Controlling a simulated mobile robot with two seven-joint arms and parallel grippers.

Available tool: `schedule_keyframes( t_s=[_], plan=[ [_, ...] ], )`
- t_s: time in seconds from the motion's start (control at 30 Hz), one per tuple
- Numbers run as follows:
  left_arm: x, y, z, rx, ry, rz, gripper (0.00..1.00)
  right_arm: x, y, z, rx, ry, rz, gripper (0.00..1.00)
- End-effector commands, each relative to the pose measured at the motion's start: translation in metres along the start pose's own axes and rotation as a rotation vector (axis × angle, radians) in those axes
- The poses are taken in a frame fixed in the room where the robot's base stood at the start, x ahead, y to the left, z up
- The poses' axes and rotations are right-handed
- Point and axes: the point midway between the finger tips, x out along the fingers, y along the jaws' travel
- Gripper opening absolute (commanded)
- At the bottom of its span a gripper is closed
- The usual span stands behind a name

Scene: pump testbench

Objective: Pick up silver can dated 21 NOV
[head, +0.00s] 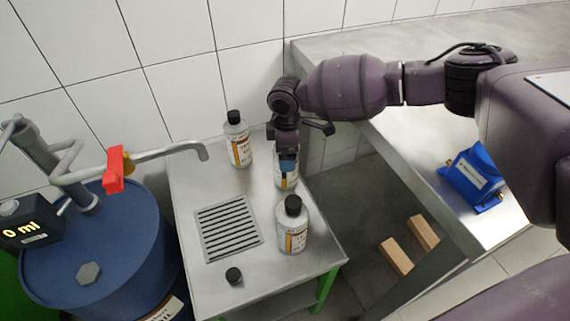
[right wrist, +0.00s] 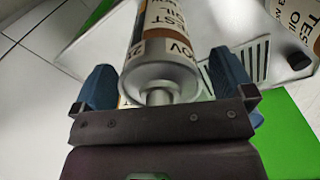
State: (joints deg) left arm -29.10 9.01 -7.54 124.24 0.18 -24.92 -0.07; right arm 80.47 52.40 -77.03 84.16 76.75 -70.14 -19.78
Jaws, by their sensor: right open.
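A silver can (head: 286,181) with a white and orange label stands under my right gripper (head: 288,160), which hides its upper part. In the right wrist view the same can (right wrist: 162,72) lies between the two blue fingers of my right gripper (right wrist: 163,82). Its label reads "TEST" and part of a date ending in "OV"; the day is only partly legible. Its neck is bare, without a cap. The fingers are apart, with a gap on each side of the can. My left gripper is not in view.
Two more black-capped cans stand at the back left (head: 239,147) and front (head: 292,232) of the metal table (head: 195,177). A loose black cap (head: 234,275) lies near a drain grate (head: 228,228). A blue barrel (head: 95,255) with a tap stands left.

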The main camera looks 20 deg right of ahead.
Motion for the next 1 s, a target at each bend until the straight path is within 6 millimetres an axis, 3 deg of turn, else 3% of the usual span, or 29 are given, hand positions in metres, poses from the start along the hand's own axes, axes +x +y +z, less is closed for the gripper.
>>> schedule_keyframes(
  t_s=[0.1,0.5,0.77,1.0],
  plan=[
    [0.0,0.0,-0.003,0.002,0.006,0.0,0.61,-0.003,0.001,0.0,0.0,0.001,0.003,0.97],
    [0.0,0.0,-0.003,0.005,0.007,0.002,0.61,-0.002,0.0,0.0,0.0,0.001,0.002,0.36],
    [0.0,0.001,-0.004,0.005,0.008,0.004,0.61,-0.004,0.0,0.0,0.0,0.001,0.002,0.36],
    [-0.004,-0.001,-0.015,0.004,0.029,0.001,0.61,-0.036,0.001,-0.001,0.0,0.004,0.009,0.36]
  ],
)
